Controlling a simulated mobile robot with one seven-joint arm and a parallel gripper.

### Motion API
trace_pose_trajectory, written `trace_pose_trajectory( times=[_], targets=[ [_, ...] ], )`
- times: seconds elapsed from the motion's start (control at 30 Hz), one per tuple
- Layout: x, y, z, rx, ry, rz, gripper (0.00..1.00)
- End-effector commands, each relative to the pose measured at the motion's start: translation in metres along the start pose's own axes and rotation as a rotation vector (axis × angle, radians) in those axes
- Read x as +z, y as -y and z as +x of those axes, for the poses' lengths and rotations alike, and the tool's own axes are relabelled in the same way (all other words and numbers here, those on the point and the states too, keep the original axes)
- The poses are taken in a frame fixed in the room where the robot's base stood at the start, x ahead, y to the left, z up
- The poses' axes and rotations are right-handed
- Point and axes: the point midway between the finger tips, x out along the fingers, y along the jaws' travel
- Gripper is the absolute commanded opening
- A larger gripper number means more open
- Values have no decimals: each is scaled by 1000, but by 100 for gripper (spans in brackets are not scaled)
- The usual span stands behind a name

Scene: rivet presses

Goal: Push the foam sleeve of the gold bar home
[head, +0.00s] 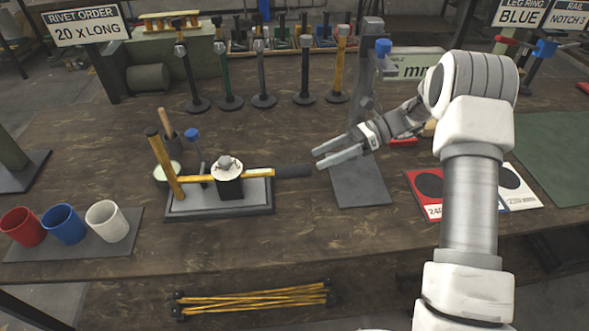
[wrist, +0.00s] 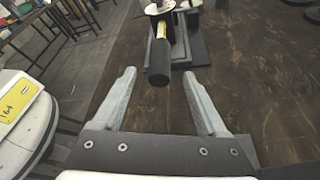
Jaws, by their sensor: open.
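The gold bar (head: 258,174) lies level across a small press on a grey base plate (head: 200,203), passing by a black block with a white round top (head: 229,166). The dark foam sleeve (head: 294,171) is on the bar's right end and sticks out past the plate. In the wrist view the sleeve (wrist: 158,65) points toward me, with a short gold length (wrist: 161,31) behind it. My gripper (head: 318,159) is open and empty, just right of the sleeve's free end. Its fingers (wrist: 158,76) spread on either side of the sleeve's line, without visible contact. The sleeve's inside is hidden.
A second gold lever (head: 163,163) stands tilted at the press's left. A tall grey press (head: 365,110) stands behind my gripper, its plate (head: 360,188) below. Red, blue and white cups (head: 106,222) sit front left. Posts on round bases line the back. The front middle table is clear.

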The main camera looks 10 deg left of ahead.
Motion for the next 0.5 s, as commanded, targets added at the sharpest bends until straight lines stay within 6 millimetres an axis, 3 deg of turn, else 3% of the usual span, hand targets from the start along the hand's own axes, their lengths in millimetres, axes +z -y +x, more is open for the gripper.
trace_pose_trajectory(
  times=[0.23, 0.5],
  targets=[
    [0, 0, 52, 2, -1, 0, 75],
    [0, 0, 80, 0, -1, -1, 75]
  ],
)
